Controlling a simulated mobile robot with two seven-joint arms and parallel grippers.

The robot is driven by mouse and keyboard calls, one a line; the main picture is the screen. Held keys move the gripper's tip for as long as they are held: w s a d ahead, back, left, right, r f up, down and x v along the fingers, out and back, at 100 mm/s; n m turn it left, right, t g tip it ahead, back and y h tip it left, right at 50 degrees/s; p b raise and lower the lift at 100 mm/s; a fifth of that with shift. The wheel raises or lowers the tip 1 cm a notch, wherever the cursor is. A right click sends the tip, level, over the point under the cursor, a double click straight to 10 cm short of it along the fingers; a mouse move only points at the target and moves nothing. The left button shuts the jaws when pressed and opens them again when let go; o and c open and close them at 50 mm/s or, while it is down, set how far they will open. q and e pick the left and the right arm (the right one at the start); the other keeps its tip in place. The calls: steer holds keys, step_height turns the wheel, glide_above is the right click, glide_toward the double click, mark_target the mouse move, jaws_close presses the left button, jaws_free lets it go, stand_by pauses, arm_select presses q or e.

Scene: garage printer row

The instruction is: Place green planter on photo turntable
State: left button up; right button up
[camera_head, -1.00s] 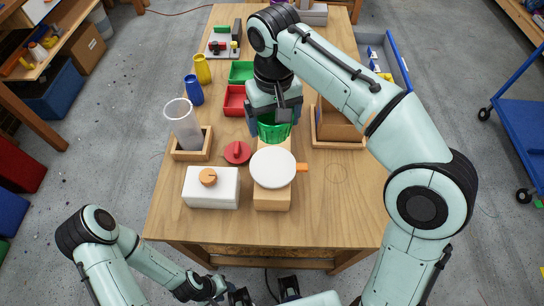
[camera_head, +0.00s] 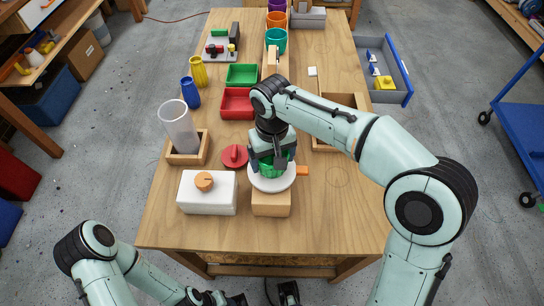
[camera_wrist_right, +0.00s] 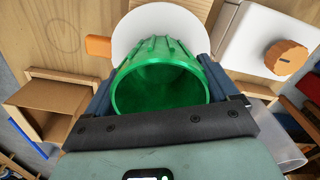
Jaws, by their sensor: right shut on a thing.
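The green planter (camera_head: 270,168) is a ribbed, open-topped cup, held over the photo turntable. The turntable is a round white disc (camera_head: 285,184) on a wooden block (camera_head: 271,206) with an orange tab on its right side. My right gripper (camera_head: 272,160) is shut on the planter, with a finger on each side of it. In the right wrist view the planter (camera_wrist_right: 160,88) sits between the fingers, with the white disc (camera_wrist_right: 160,22) behind it. I cannot tell whether its base touches the disc. My left gripper (camera_head: 262,298) is low at the bottom edge, partly cut off.
A white box with an orange knob (camera_head: 205,192) stands just left of the turntable. A red round lid (camera_head: 234,156), a clear cup in a wooden tray (camera_head: 181,128) and red and green bins are nearby. Several coloured planters (camera_head: 276,38) stand in a row at the back.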

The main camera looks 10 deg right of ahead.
steer(key=shift+f, duration=0.2)
steer(key=o, duration=0.8)
arm_select(q)
steer(key=r+p, duration=0.1)
steer(key=w+r+p, duration=0.1)
steer(key=r, duration=0.1)
steer(key=shift+w+p, duration=0.1)
steer(key=shift+p, duration=0.25)
arm_select(e)
step_height(320, 180, up, 12)
steer(key=shift+r, duration=0.25)
steer(key=shift+f, duration=0.1)
